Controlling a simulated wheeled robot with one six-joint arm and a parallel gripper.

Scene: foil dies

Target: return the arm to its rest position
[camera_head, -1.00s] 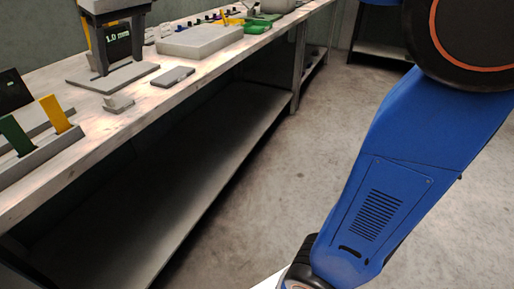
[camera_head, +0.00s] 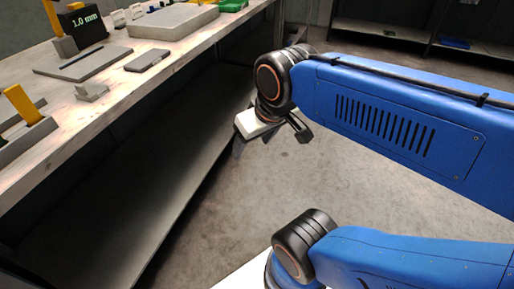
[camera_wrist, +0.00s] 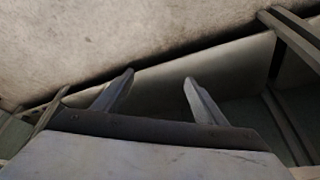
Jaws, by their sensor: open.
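My blue arm (camera_head: 400,120) reaches in from the right in the head view, folded at the black wrist joints. My gripper (camera_wrist: 158,85) shows in the wrist view with its two fingers spread apart and nothing between them. In the head view its white body hangs below the wrist, beside the front edge of the workbench (camera_head: 133,93), over the floor side. The fingertips are small and partly hidden there. The gripper looks apart from the bench and from everything on it.
The bench holds a block with a yellow plate (camera_head: 22,105), a small grey block (camera_head: 91,91), a dark grey slab (camera_head: 147,60), a "1.0 mm" display (camera_head: 84,24) and a large grey block (camera_head: 173,21). A lower shelf (camera_head: 130,190) runs beneath. Concrete floor (camera_head: 225,225) lies open beside it.

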